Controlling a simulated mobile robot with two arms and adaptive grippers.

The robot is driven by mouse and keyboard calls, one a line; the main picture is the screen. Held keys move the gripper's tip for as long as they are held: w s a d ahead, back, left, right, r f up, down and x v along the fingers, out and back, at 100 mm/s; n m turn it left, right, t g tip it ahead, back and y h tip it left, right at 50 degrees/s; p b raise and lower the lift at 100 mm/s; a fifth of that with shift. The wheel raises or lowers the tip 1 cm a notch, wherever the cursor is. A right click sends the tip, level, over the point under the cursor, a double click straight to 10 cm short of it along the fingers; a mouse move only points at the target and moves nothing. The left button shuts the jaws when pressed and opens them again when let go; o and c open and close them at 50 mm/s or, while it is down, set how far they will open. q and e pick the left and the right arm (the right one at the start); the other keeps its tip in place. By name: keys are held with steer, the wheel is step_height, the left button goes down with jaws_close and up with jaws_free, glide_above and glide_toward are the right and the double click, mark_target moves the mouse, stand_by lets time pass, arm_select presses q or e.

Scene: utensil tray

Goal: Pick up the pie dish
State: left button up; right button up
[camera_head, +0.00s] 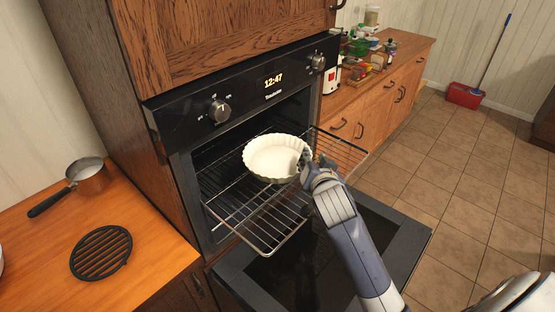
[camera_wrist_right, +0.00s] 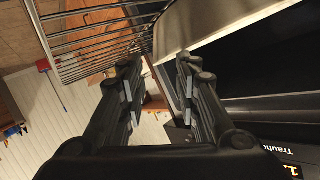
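The pie dish (camera_head: 272,157) is white and round with a fluted rim. It sits upright on the pulled-out wire rack (camera_head: 262,237) of the oven. My right gripper (camera_head: 308,163) is at the dish's right edge in the head view. In the right wrist view its two fingers (camera_wrist_right: 160,80) are apart, with no object held between them. A pale part of the dish (camera_wrist_right: 185,22) shows just beyond the fingertips there. Whether a finger touches the rim is hard to tell. My left gripper is not in view.
The oven door (camera_head: 392,250) is folded down under the rack. On the left counter are a saucepan (camera_head: 86,177) and a black trivet (camera_head: 101,252). The right counter (camera_head: 408,48) holds several items.

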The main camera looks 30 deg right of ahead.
steer(key=shift+w+d, duration=0.1)
steer(key=shift+w, duration=0.25)
steer(key=p+x, duration=0.2)
steer(key=x, duration=0.1)
steer(key=shift+w+d+f, duration=0.1)
steer(key=shift+w+d, duration=0.15)
steer(key=shift+d, duration=0.05)
steer(key=shift+w+d+f, duration=0.15)
steer(key=shift+w+f, duration=0.15)
steer(key=shift+w, duration=0.15)
steer(key=shift+c, duration=0.5)
steer(key=c, duration=0.5)
jaws_close()
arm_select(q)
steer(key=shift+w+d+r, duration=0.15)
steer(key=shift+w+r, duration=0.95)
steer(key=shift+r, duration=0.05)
arm_select(e)
steer(key=shift+r, duration=0.15)
